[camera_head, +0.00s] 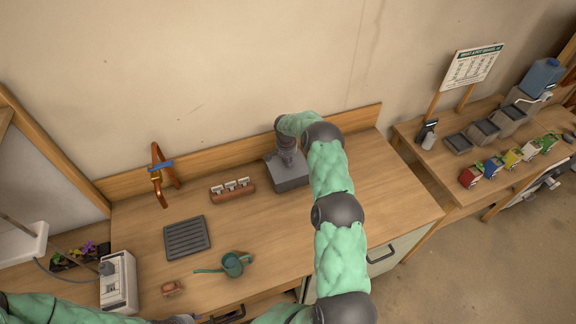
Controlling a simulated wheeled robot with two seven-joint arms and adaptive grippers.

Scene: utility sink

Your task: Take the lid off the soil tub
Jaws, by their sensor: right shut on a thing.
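The soil tub (293,184) is a dark grey box standing at the back right of the wooden worktop, near the backboard. Its flat grey lid (275,165) shows on top, partly hidden by my gripper. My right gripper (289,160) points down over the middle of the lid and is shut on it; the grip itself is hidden. I cannot tell whether there is a gap between lid and tub, and no soil shows. My left arm lies along the bottom left edge, and its fingers cannot be made out.
A copper tap (158,178), a drain grate (187,238), a clay holder with white tags (232,190), a green watering can (232,264), a small brown block (173,289) and a white box (118,285) are left of the tub. The worktop's right end is clear.

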